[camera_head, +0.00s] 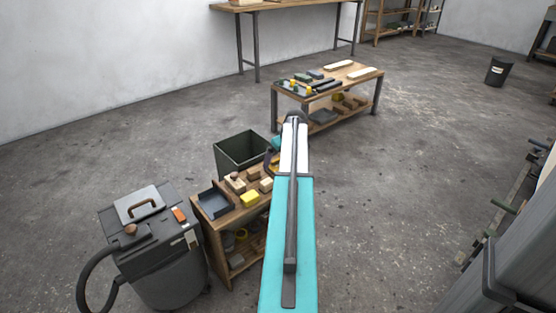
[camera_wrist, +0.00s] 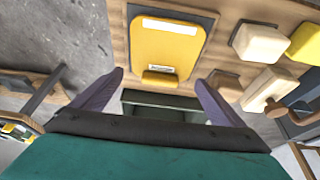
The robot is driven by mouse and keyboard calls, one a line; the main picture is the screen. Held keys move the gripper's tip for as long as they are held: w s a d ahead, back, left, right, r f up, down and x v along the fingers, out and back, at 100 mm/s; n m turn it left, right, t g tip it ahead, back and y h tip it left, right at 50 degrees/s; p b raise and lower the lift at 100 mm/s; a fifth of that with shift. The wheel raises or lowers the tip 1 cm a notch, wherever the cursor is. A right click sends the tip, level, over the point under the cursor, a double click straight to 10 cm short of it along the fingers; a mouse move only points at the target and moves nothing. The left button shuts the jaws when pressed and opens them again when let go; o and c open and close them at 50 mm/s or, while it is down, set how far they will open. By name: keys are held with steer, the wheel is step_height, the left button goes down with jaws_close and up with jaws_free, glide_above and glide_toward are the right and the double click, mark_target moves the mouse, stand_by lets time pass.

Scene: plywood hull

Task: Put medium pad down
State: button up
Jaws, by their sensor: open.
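In the wrist view, a yellow pad (camera_wrist: 165,52) with a white label lies on a dark backing on the wooden bench top (camera_wrist: 118,30). I take it for the medium pad. A small yellow block (camera_wrist: 158,77) juts from its near edge. My gripper (camera_wrist: 159,82) is open, with its two grey-purple fingers spread to either side of that block. The fingers look empty, and whether they touch the pad I cannot tell. In the head view my arm hides most of the gripper; a sliver of yellow (camera_head: 272,166) shows beside the arm.
The small bench also holds a dark tray (camera_head: 213,203), sanding blocks (camera_head: 236,183) and a bright yellow block (camera_head: 250,199). A dark bin (camera_head: 241,150) stands behind it, and a vacuum (camera_head: 160,245) to its left. A low table (camera_head: 358,75) with tools stands farther back.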

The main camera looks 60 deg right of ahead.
steer(key=p+v, duration=0.2)
steer(key=v, duration=0.9)
steer(key=shift+s+r, duration=0.2)
steer(key=shift+r, duration=0.1)
stand_by(0.4)
